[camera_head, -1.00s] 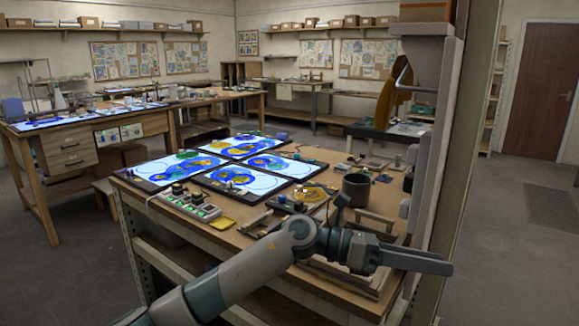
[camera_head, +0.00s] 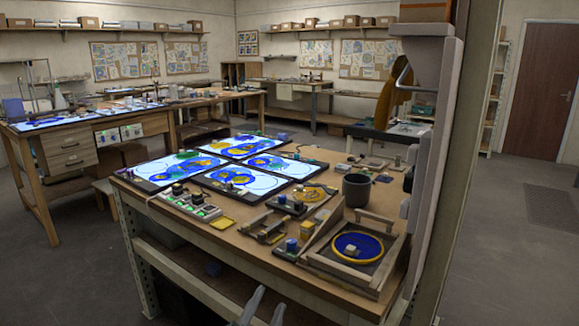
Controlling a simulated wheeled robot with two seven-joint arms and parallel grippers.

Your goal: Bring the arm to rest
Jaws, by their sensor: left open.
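My left gripper (camera_head: 261,308) shows only at the bottom edge of the head view, with its two grey fingers apart and nothing between them. It is low, in front of the workbench (camera_head: 232,243) and clear of its top. The rest of the left arm is out of the picture. My right gripper is not in view.
Lit panels (camera_head: 247,147) with blue and yellow glass lie on the bench. A wooden tray (camera_head: 312,262) with a blue, yellow-rimmed disc (camera_head: 372,246) stands near the front right, by a dark mug (camera_head: 356,190). A post (camera_head: 470,140) rises at right. Open floor lies at left.

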